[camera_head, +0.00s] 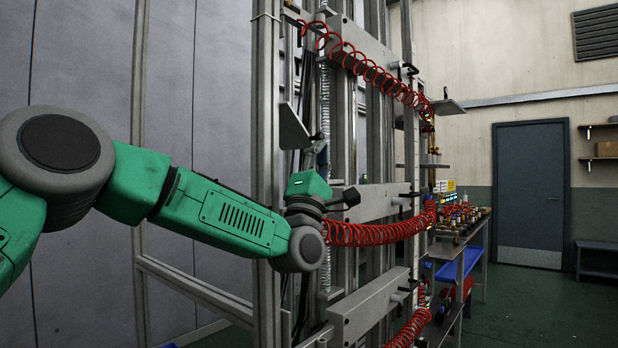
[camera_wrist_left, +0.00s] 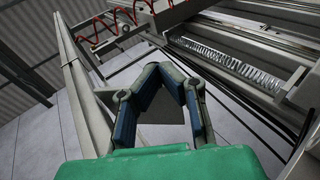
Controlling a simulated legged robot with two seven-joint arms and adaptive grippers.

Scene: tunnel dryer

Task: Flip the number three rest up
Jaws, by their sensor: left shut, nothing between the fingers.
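The rests carry no number that I can read, so I cannot tell which is number three. A grey flat plate (camera_head: 293,128), possibly a rest, hangs tilted on the near upright in the head view. My left gripper (camera_head: 320,152) is just right of and below this plate. In the left wrist view, the blue fingers of my left gripper (camera_wrist_left: 172,70) meet at their tips with nothing held. A grey plate (camera_wrist_left: 165,108) shows behind and between the fingers; contact cannot be told. My right gripper is out of view.
A tall metal frame (camera_head: 266,110) with uprights and crossbeams (camera_head: 365,203) stands close ahead. Red coiled hoses (camera_head: 375,234) hang along it. Another flat plate (camera_head: 448,106) sticks out farther right. A workbench (camera_head: 470,238) and a door (camera_head: 530,190) stand beyond.

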